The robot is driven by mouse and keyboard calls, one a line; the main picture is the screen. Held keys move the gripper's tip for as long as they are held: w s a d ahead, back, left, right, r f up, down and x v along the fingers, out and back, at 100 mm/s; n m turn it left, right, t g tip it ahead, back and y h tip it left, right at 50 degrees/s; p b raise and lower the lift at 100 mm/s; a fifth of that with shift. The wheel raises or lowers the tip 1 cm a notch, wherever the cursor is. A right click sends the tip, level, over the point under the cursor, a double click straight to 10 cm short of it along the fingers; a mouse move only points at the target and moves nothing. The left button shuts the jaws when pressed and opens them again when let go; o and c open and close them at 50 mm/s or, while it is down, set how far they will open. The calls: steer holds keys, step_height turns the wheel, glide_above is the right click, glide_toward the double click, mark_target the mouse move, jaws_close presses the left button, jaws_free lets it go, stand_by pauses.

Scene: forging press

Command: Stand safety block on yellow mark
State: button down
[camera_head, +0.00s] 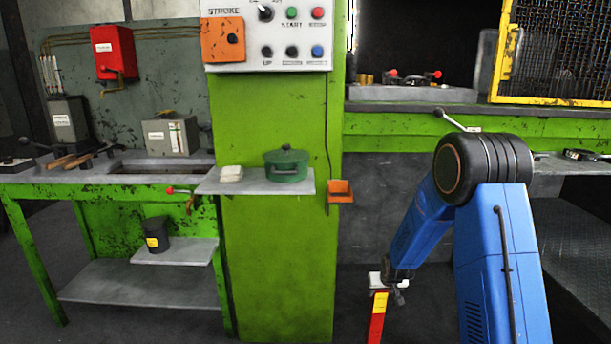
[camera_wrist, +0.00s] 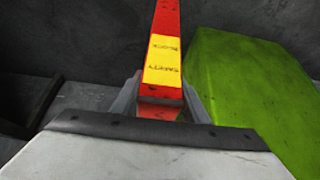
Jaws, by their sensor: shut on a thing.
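The safety block (camera_wrist: 165,60) is a long red bar with a yellow lettered label. My gripper (camera_wrist: 160,98) is shut on it, one finger on each side, and the bar extends away from the fingers in the wrist view. In the head view the safety block (camera_head: 377,319) hangs below my gripper (camera_head: 386,284) at the lower edge, in front of the press, and its lower end is cut off. It looks close to upright there. I cannot make out the yellow mark in either view.
A green column (camera_head: 277,250) stands left of the arm, with a shelf (camera_head: 240,188) holding a green pot (camera_head: 287,165). A yellow mesh guard (camera_head: 507,65) is upper right. A green surface (camera_wrist: 250,95) lies right of the block.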

mark_target(383, 304)
steer(key=f, duration=0.1)
steer(key=s+f, duration=0.1)
steer(key=f, duration=0.1)
steer(key=s+d+f, duration=0.1)
steer(key=f, duration=0.1)
steer(key=s+f, duration=0.6)
steer(key=f, duration=0.2)
steer(key=shift+s, duration=0.25)
